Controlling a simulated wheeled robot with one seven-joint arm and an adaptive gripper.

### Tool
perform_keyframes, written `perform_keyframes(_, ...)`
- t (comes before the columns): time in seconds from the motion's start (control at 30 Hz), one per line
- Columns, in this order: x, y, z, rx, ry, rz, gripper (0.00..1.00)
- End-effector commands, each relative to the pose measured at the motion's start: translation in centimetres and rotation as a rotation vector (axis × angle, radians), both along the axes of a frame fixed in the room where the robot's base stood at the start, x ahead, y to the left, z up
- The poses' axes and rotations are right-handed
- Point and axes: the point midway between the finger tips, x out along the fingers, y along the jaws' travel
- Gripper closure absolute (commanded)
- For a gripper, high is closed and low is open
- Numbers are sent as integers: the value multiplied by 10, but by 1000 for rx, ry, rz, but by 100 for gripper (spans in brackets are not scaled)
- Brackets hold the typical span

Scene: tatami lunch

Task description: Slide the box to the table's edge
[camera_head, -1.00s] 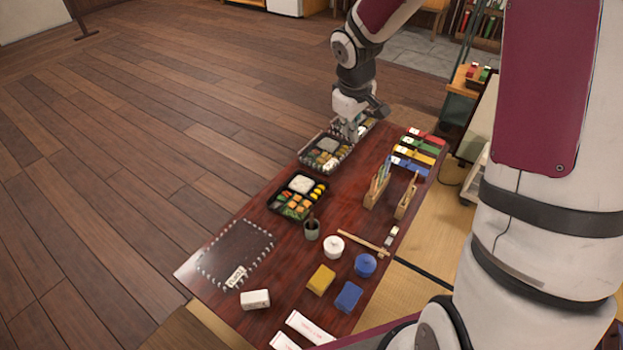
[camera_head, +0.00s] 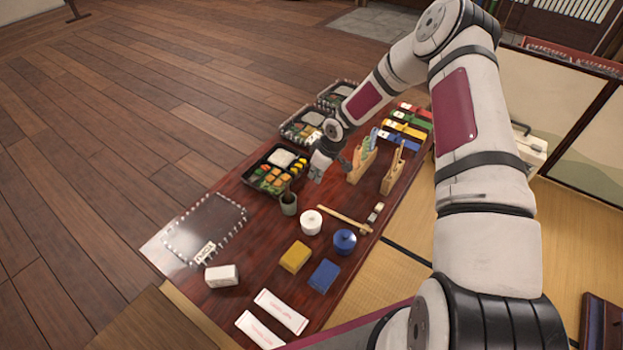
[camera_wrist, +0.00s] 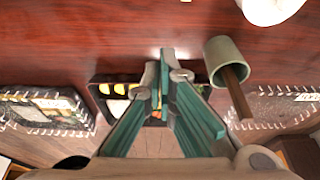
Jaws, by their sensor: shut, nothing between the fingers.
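A black bento box (camera_head: 257,186) with rice and orange and green food sits on the dark red table (camera_head: 240,280), near its left long edge. Two more bento boxes, a middle one (camera_head: 285,136) and a farther one (camera_head: 322,97), sit along that edge inside dashed outlines. An empty dashed outline (camera_head: 205,230) with a label lies on the near side. My gripper (camera_head: 315,180) is shut and empty, low at the right side of the nearest box. In the wrist view, its teal fingers (camera_wrist: 165,58) hide part of that box (camera_wrist: 103,88); contact cannot be told.
A white pot (camera_head: 311,222), a blue pot (camera_head: 344,241), and yellow (camera_head: 295,256) and blue (camera_head: 325,275) blocks stand nearer. Wooden racks (camera_head: 393,175) stand right of my gripper. Bare floor lies left.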

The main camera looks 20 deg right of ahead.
Motion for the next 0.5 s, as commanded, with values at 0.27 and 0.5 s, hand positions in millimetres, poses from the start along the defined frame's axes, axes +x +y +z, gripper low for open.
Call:
perform_keyframes(0.27,11,10,-55,1,4,0,100)
perform_keyframes(0.5,28,23,-85,1,-1,-1,100)
